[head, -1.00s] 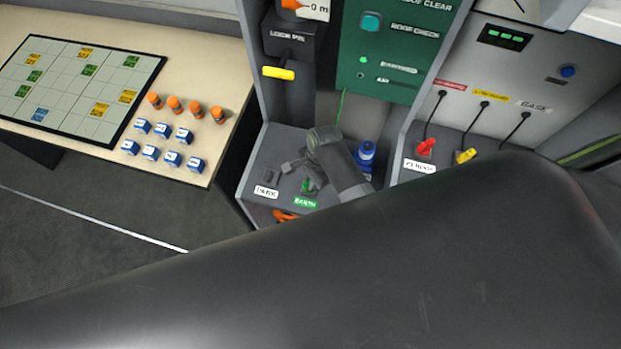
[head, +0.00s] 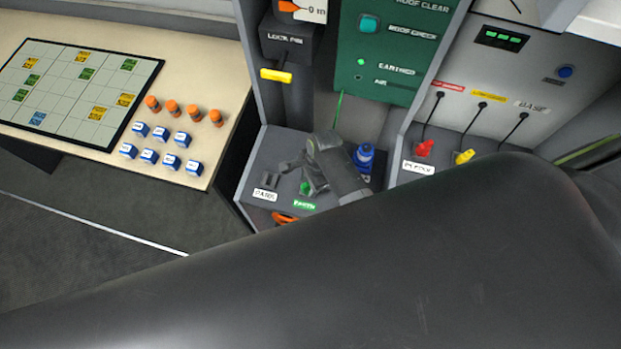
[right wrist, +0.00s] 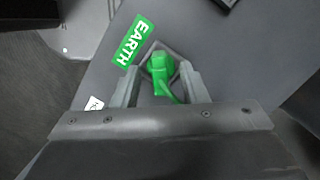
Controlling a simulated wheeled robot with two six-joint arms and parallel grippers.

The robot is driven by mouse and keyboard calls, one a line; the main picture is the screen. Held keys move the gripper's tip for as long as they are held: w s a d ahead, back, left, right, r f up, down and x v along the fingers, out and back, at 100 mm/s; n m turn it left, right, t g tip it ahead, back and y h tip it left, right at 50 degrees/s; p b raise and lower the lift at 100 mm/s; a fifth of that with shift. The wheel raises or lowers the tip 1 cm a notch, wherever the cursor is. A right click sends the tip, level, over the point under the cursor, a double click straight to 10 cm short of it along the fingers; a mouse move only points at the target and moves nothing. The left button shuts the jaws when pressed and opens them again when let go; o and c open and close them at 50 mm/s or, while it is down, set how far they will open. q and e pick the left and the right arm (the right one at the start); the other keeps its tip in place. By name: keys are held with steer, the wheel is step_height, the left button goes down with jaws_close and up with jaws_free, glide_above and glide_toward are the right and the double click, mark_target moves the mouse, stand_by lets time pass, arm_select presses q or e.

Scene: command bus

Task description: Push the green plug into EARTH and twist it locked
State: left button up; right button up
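The green plug (right wrist: 162,68) stands in the square socket beside the green EARTH label (right wrist: 134,40) in the right wrist view. In the head view the plug (head: 305,187) shows just above that label (head: 304,205), partly covered by my right gripper (head: 297,176). In the right wrist view my right gripper (right wrist: 160,75) has one finger on each side of the plug, with a gap visible on both sides, so it looks open. The plug's green cord runs down between the fingers. How deep the plug sits is hard to tell. My left gripper is not in view.
The PARK label (head: 265,194) is left of EARTH. A blue plug (head: 364,157) stands close right of my wrist. Red (head: 424,148) and yellow (head: 464,156) plugs stand farther right. A yellow lock pin handle (head: 276,75) juts out above. My dark arm covers the foreground.

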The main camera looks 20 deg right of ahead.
steer(key=shift+r, duration=0.1)
steer(key=d+r, duration=0.1)
steer(key=r, duration=0.7)
steer(key=d+r+b, duration=0.1)
steer(key=d+r, duration=0.1)
steer(key=r, duration=0.6)
steer(key=shift+w+d+r, duration=0.15)
steer(key=shift+d+r, duration=0.1)
steer(key=shift+r, duration=0.15)
